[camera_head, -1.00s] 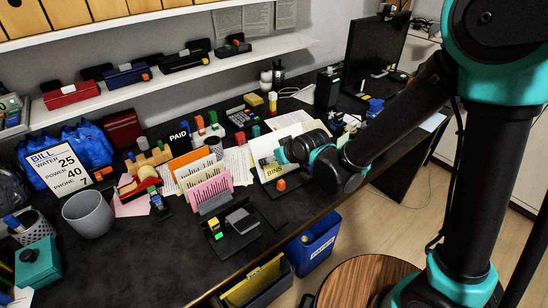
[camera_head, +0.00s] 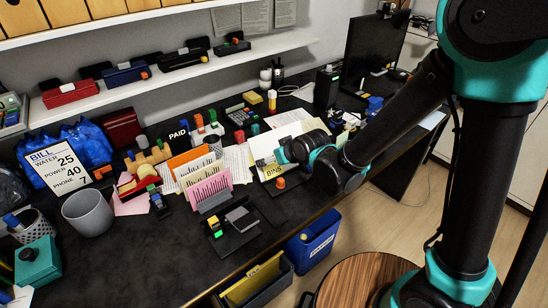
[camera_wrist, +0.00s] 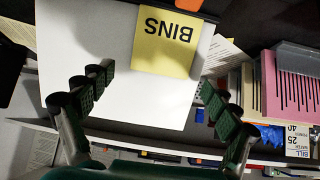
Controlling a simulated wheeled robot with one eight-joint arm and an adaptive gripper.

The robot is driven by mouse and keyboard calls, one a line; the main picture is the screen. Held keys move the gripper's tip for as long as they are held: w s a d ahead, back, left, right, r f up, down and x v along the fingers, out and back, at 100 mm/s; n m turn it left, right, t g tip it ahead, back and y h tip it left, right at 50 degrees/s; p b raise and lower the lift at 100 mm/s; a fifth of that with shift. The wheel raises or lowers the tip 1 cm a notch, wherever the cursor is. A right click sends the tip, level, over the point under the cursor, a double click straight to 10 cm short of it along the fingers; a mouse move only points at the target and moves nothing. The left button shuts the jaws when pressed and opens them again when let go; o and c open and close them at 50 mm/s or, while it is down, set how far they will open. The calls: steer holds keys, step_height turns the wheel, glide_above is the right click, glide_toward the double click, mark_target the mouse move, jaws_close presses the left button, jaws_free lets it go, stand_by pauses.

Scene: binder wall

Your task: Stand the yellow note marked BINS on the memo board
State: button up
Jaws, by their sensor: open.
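The yellow note marked BINS (camera_wrist: 168,42) lies against a white panel (camera_wrist: 85,35) in the wrist view, with its lettering upside down there. In the head view the note (camera_head: 272,171) is small and partly visible beside my gripper (camera_head: 290,150). I cannot tell whether the white panel is the memo board. In the wrist view my gripper (camera_wrist: 158,88) is open, with one finger on either side of the panel's lower part. The note is beyond the fingertips, roughly between them, and nothing is held.
A pink card (camera_head: 209,187) and an orange card (camera_head: 190,160) stand in a sorter left of my gripper. A dark tray (camera_head: 235,235) sits at the desk's front edge, above a blue bin (camera_head: 312,240). A grey cup (camera_head: 88,213) stands at the left.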

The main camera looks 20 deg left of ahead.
steer(key=v, duration=1.2)
stand_by(0.4)
stand_by(0.6)
